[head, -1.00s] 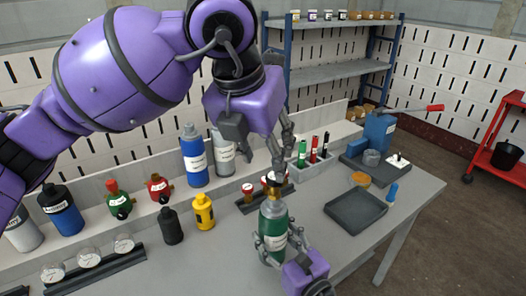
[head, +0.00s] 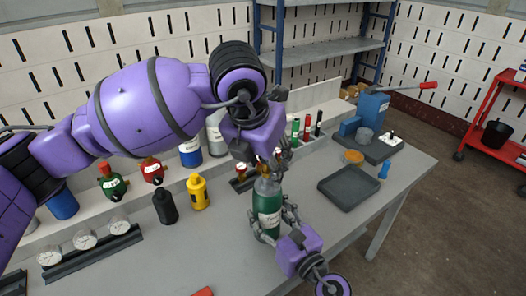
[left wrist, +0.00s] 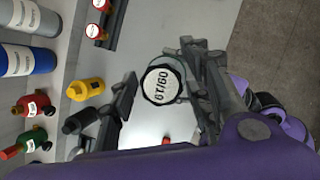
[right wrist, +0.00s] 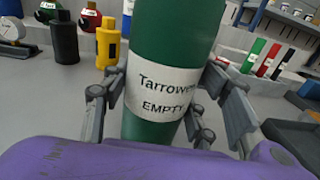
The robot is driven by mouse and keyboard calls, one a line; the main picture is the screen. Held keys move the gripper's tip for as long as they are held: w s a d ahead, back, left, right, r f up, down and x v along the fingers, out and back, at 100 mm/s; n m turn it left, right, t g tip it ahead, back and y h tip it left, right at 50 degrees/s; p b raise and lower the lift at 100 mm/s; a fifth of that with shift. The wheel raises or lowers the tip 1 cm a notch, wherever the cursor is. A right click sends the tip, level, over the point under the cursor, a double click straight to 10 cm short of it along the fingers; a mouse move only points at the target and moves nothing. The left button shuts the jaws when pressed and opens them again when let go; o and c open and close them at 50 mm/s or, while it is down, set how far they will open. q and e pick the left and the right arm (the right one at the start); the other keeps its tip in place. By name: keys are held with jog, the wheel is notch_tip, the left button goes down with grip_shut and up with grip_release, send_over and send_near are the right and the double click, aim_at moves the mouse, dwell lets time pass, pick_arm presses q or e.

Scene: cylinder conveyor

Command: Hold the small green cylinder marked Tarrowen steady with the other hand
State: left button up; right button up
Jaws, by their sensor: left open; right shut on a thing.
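The small green cylinder (head: 268,222) stands upright at the bench's front. Its white label reads Tarrowen and EMPTY in the right wrist view (right wrist: 160,95). My right gripper (head: 271,226) is shut around its body, with fingers on both sides of the label. In the left wrist view a round white-faced disc with a black rim and printed characters (left wrist: 163,84) lies between the left fingers. The left gripper hides most of the top in the head view; contact there cannot be told.
A yellow bottle (head: 198,193), a black bottle (head: 165,207) and a rail of gauges (head: 85,240) stand left on the bench. An empty dark tray (head: 350,187) lies to the right. A blue press-like tool (head: 372,115) stands behind it.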

pick_arm(q)
jog(key=shift+f, duration=0.25)
grip_shut()
jog(key=shift+c, duration=1.4)
grip_release()
